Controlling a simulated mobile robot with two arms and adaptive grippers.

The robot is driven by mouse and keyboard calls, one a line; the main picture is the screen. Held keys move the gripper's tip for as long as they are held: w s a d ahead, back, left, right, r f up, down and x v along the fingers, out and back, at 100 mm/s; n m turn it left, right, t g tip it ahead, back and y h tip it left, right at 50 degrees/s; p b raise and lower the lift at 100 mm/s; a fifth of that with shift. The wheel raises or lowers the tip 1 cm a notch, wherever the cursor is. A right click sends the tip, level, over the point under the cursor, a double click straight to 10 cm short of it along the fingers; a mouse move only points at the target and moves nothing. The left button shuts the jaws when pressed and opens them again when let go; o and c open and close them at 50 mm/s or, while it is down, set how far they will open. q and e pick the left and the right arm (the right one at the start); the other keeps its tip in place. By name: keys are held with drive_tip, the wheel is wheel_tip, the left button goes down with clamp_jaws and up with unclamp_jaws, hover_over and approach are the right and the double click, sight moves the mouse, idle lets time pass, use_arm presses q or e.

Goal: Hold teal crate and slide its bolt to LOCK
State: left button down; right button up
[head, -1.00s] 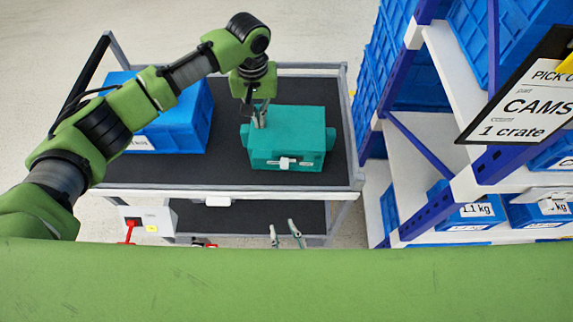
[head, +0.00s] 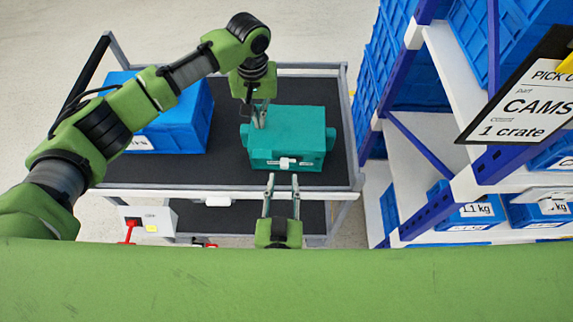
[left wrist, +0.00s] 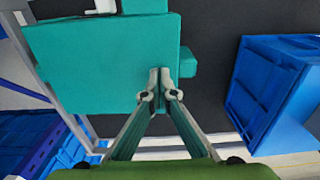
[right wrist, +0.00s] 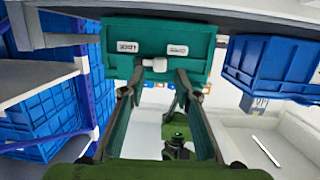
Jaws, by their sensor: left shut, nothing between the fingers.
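The teal crate (head: 300,122) stands on the cart's dark top; it also shows in the left wrist view (left wrist: 90,62) and right wrist view (right wrist: 205,42). Its white bolt (head: 286,163) is on the near face; in the right wrist view the bolt (right wrist: 153,64) sits between a LOCK label (right wrist: 127,46) and another label (right wrist: 177,50). My left gripper (head: 260,124) is shut and empty, tips at the crate's left edge; contact is unclear. My right gripper (head: 283,178) is open in front of the crate, its fingers either side of the bolt in the right wrist view (right wrist: 160,82).
A blue crate (head: 185,115) stands left on the cart (head: 225,165). Shelving with blue bins (head: 470,215) and a hanging sign (head: 520,105) stands to the right. A small box with a red lever (head: 130,228) hangs at the cart's front left.

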sight(284, 168)
drive_tip(key=shift+w+d+f, duration=0.1)
drive_tip(key=shift+w+f, duration=0.1)
drive_tip(key=shift+w, duration=0.7)
drive_tip(key=shift+w+f, duration=0.2)
drive_tip(key=shift+w, duration=0.7)
clamp_jaws()
